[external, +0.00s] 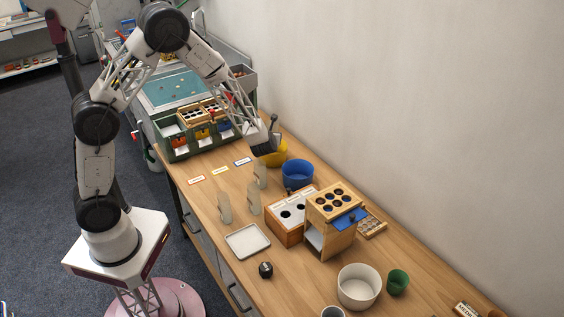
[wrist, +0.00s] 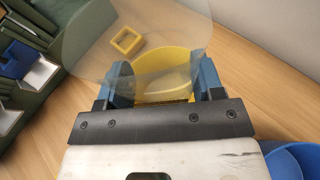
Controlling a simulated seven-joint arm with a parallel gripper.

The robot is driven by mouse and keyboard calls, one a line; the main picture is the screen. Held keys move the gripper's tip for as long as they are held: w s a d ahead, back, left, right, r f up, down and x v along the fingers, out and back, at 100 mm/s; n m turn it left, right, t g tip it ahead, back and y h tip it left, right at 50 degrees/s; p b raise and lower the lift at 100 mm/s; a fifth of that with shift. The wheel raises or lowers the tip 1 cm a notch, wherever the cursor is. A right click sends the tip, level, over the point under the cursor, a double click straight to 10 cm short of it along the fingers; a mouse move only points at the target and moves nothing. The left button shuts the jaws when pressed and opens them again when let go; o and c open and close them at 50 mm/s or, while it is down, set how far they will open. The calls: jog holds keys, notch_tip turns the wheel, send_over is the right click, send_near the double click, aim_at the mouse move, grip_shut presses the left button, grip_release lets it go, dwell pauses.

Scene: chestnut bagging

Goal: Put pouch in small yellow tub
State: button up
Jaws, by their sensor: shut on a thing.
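My gripper (external: 266,149) is low over the yellow tub (external: 279,158) near the wall side of the table. In the wrist view my gripper (wrist: 164,84) has its two blue fingers on either side of a clear, see-through pouch (wrist: 92,38), which it holds. The pouch spreads out beyond the fingers toward the top of the picture. The yellow tub (wrist: 168,60) shows through and behind it. I cannot tell whether the pouch touches the tub. In the external view the arm's end hides the held pouch and part of the tub.
A blue tub (external: 297,174) stands close beside the yellow one. Several upright pale pouches (external: 225,208) stand in front. Wooden boxes (external: 332,208), a white tray (external: 247,241) and a white bowl (external: 358,287) are nearer. A green rack (external: 178,142) stands behind. A small yellow square frame (wrist: 127,41) lies on the table.

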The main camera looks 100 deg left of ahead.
jog(key=shift+f, duration=0.95)
jog(key=o, duration=1)
jog(key=d, duration=0.9)
jog(key=shift+d, duration=0.15)
dwell(0.4)
